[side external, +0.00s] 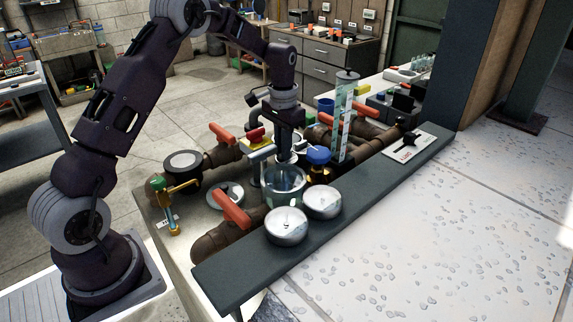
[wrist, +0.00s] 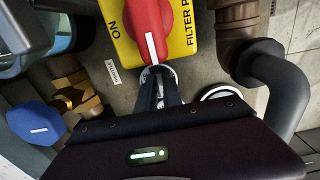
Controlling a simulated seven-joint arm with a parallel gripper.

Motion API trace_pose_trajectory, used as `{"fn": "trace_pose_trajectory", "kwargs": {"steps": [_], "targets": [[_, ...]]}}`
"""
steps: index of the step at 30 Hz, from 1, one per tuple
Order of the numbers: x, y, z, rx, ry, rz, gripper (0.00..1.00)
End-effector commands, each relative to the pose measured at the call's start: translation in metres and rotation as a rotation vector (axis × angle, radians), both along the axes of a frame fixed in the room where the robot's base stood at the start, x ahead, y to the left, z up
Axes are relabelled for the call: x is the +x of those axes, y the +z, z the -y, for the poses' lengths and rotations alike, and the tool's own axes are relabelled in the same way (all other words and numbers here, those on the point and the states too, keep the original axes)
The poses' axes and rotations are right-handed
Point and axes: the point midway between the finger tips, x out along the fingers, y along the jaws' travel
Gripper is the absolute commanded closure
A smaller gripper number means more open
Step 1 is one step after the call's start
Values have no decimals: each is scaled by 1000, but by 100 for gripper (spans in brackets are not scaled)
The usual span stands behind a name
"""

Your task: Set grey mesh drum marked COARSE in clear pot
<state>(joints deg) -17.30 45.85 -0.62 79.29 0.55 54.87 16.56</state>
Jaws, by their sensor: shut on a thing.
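The clear pot (side external: 285,184) stands among the brown pipes, near the dark ledge; part of a clear vessel shows at the upper left of the wrist view (wrist: 64,32). My gripper (side external: 284,150) is low, behind the pot, between the red-and-yellow switch and the blue knob. In the wrist view its fingers (wrist: 158,92) are shut on a small grey thing with a pale rim (wrist: 157,72). It is mostly hidden by the fingers; I take it for the grey mesh drum, but no mesh or COARSE mark can be read.
The red-and-yellow switch (side external: 257,137) is close to my gripper. A blue knob (side external: 318,155) and a tall clear gauge (side external: 344,122) stand to the right. Two round metal pieces (side external: 287,226) sit on the dark ledge (side external: 375,178). Red-handled pipes (side external: 233,211) crowd the pot.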

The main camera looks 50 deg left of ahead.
Motion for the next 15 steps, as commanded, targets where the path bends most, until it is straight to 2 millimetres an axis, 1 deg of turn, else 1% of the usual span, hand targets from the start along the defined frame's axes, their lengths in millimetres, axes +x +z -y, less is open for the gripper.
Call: {"fn": "trace_pose_trajectory", "kwargs": {"steps": [12,14,15], "targets": [[0,1,0,0,0,1,100],[1,5,0,1,0,3,100],[1,12,0,1,0,3,100]]}}
